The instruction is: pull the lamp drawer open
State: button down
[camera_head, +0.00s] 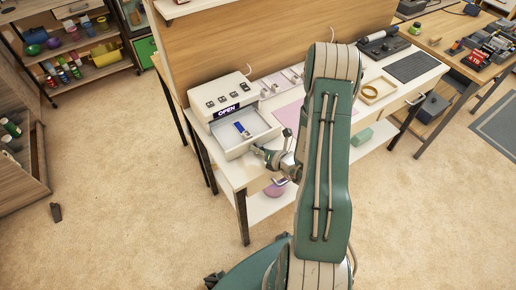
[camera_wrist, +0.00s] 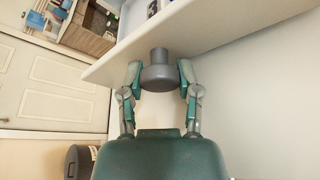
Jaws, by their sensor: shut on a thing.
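The white drawer unit (camera_head: 220,95) stands on the left end of the white workbench, with several dark controls on top and a lit "OPEN" sign (camera_head: 227,111). Its drawer (camera_head: 258,119) is pulled out toward me, and a small blue and white item (camera_head: 242,130) lies inside. My gripper (camera_head: 270,154) is at the drawer's front. In the wrist view, the gripper (camera_wrist: 160,73) has its two fingers on either side of a round grey knob (camera_wrist: 158,80) on the white drawer front (camera_wrist: 225,30) and is shut on it. My arm hides part of the bench.
The workbench (camera_head: 345,112) carries a pink mat (camera_head: 288,114), a yellowish ring-shaped tray (camera_head: 377,91) and a dark mat (camera_head: 412,66). A pinkish bowl (camera_head: 274,189) sits on the lower shelf below my gripper.

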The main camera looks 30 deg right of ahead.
jog(key=shift+f, duration=0.15)
jog(key=c, duration=0.6)
grip_release()
jog(key=shift+w, duration=0.1)
jog(key=shift+d, duration=0.1)
jog(key=v, duration=1.2)
